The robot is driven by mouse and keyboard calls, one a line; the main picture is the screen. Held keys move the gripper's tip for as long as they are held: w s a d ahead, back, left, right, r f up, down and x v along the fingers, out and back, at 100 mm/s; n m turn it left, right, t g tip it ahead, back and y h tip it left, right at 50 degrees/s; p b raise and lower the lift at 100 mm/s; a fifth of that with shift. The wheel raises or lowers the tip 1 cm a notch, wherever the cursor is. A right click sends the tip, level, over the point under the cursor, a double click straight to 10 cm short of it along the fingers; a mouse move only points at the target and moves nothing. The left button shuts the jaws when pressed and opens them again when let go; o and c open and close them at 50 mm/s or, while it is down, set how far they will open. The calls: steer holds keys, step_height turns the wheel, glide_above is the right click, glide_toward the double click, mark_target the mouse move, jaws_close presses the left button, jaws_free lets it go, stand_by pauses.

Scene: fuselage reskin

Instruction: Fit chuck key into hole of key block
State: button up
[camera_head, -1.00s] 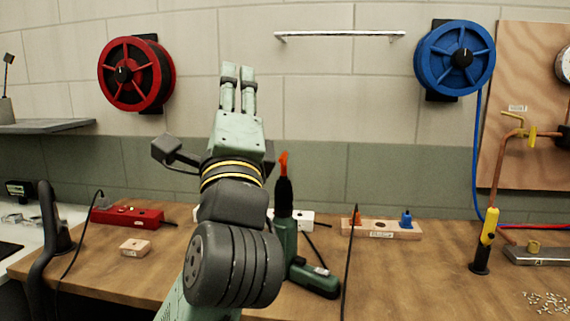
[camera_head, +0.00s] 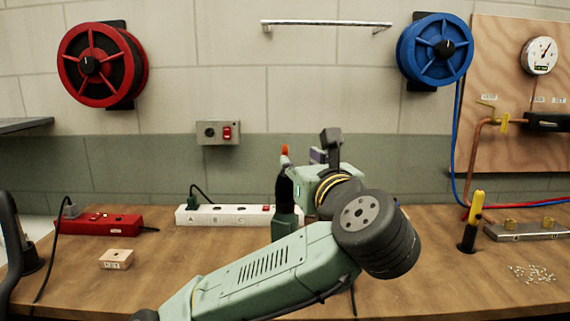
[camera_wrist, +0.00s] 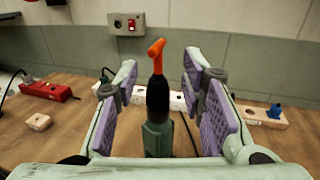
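The chuck key looks to be the orange T-shaped piece (camera_wrist: 156,52) at the top of a dark green and black upright tool (camera_wrist: 158,105). Its tip also shows in the head view (camera_head: 285,150). A small wooden block (camera_head: 116,259) with a hole and a label, apparently the key block, lies at left on the bench; it also shows in the wrist view (camera_wrist: 38,122). My gripper (camera_wrist: 160,100) is open, its purple pads left and right of the tool in that view, with clear gaps. In the head view my gripper (camera_head: 318,160) is partly hidden by my wrist.
A white power strip (camera_head: 225,215) and a red box (camera_head: 98,224) stand at the back of the wooden bench. A wooden holder (camera_wrist: 258,117) with a blue piece is at right in the wrist view.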

mark_target(287, 154)
steer(key=shift+a+f+p+x, duration=0.15)
steer(key=shift+p+x, duration=0.3)
steer(key=shift+x, duration=1.15)
steer(key=shift+f+p+x, duration=0.1)
steer(key=shift+p+x, duration=0.3)
steer(key=shift+x, duration=1.2)
steer(key=shift+a+f+p+x, duration=0.15)
steer(key=shift+p+x, duration=0.3)
steer(key=shift+x, duration=1.1)
steer(key=shift+s, duration=0.1)
steer(key=shift+c, duration=0.4)
jaws_close()
